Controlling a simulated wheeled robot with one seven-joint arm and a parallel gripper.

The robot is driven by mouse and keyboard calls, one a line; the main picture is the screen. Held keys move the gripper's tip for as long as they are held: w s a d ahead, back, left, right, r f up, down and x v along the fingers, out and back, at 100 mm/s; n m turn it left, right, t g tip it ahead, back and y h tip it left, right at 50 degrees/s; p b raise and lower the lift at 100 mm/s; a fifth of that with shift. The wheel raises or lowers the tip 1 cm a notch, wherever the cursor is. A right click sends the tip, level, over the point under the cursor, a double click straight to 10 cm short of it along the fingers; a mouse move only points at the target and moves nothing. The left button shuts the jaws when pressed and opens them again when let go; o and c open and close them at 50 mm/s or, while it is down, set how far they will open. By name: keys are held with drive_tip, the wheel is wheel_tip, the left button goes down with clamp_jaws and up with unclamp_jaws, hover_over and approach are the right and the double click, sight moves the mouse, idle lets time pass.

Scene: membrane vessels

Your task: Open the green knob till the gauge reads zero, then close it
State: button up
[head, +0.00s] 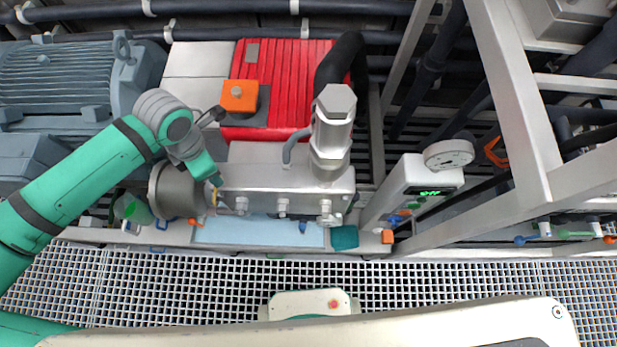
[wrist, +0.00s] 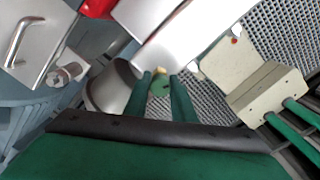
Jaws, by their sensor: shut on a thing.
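In the head view, my gripper (head: 214,183) reaches down just right of a grey cylinder (head: 172,192), at the left end of a silver block (head: 270,178). The knob is hidden or too small to make out there. A round white gauge (head: 448,153) stands at right; its reading is too small to make out. Below it is a lit green display (head: 430,192), also hard to read.
Several small valve fittings (head: 283,207) line the block's front, above a blue tray (head: 258,234). A red ribbed unit (head: 285,85) and a silver column (head: 332,130) stand behind. Pale frame beams (head: 510,100) rise at right. Open grating (head: 200,290) lies in front.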

drive_tip(key=m, duration=0.7)
drive_tip(key=shift+m, duration=0.4)
drive_tip(key=m, duration=0.6)
drive_tip(key=shift+m, duration=0.4)
drive_tip(key=shift+a, duration=0.1)
drive_tip(key=o, duration=0.9)
drive_tip(key=shift+w, duration=0.1)
drive_tip(key=shift+o, duration=0.7)
